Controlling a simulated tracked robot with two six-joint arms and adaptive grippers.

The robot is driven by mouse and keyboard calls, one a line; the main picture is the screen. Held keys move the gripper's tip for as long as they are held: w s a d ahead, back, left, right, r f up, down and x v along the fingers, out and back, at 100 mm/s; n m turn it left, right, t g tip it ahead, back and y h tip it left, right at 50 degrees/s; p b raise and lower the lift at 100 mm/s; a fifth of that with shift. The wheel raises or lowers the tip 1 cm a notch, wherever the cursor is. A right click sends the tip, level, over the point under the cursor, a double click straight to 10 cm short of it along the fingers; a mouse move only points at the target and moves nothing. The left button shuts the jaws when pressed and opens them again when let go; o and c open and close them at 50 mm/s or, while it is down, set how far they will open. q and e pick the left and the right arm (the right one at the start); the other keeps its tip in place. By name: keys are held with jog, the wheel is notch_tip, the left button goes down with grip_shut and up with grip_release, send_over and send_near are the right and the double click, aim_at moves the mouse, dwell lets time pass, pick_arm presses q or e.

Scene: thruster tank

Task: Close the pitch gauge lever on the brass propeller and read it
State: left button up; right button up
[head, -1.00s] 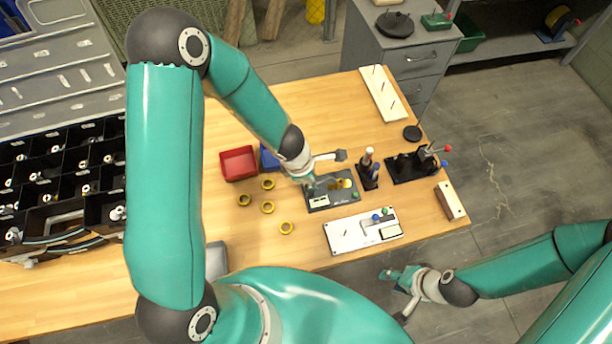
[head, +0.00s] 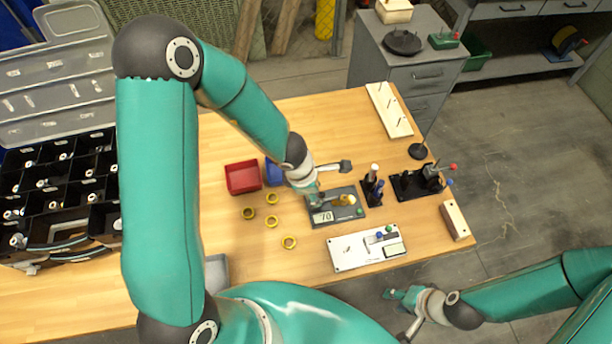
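The pitch gauge is a dark grey plate (head: 348,218) on the wooden table, with a small brass propeller (head: 345,200) at its back. A pale display (head: 323,217) on the plate shows digits that look like 70. A green button or knob (head: 360,212) sits at its right corner. My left gripper (head: 331,183) is at the back left of the gauge with its fingers spread, one near the plate and one out to the right. It hides part of the gauge, and I cannot make out the lever clearly. My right gripper (head: 399,314) is open and empty, off the table's front edge.
A red bin (head: 242,177) and a blue bin (head: 274,172) stand left of the gauge. Several yellow rings (head: 272,222) lie in front of them. A white board (head: 345,259), black tool stands (head: 410,187) and a wooden block (head: 455,220) are close by.

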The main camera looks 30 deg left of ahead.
pick_arm(q)
jog(key=v, duration=0.9)
